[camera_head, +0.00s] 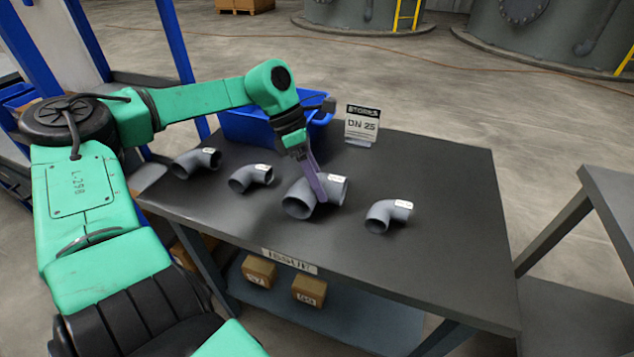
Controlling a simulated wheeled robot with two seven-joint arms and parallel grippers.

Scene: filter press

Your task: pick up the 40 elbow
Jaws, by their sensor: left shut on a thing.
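Several grey pipe elbows with small white labels lie in a row on the dark table (440,165). My left gripper (318,190) points down at the largest elbow (300,202), third from the left, and is shut on it. Its fingers hide part of that elbow. I cannot tell whether it rests on the table or is just above it. The other elbows are at the far left (193,163), left of the gripper (250,178) and to the right (387,215). The label sizes are too small to read. My right gripper is not in view.
A blue bin (248,126) stands at the table's back left behind my left forearm. Cardboard boxes (309,289) sit on the lower shelf. The table's right part is clear. A grey bench (612,190) stands at right.

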